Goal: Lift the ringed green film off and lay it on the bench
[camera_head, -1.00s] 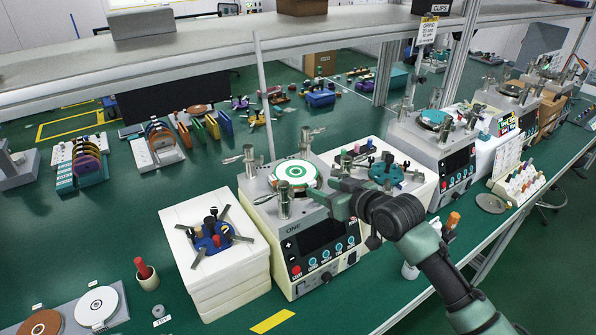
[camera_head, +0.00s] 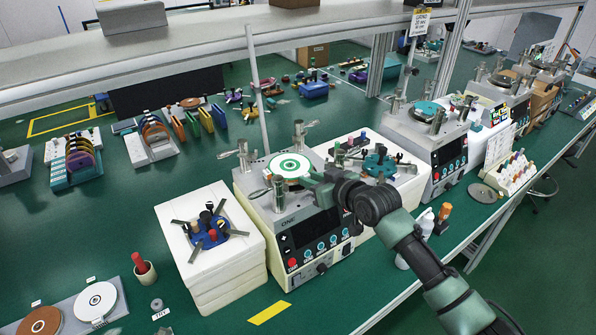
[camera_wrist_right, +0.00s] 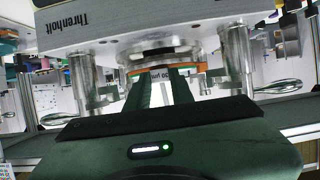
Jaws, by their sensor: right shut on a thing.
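The film with green rings on a white face (camera_head: 291,165) lies flat on the round platen on top of the front lapping machine (camera_head: 310,235). My right gripper (camera_head: 314,182) is at the film's near right edge. In the right wrist view, my right gripper's fingers (camera_wrist_right: 165,82) are shut at the platen's rim, with a small pale tab with print between them. The film's face is not visible there; an orange edge (camera_wrist_right: 190,68) runs along the rim. My left gripper is not in view.
Upright metal posts (camera_head: 299,132) stand around the platen. A white block stack (camera_head: 215,275) with a blue fixture is left of the machine; a teal fixture (camera_head: 379,162) is right. Green bench surface is clear around the yellow strip (camera_head: 270,312). A shelf (camera_head: 250,35) crosses above.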

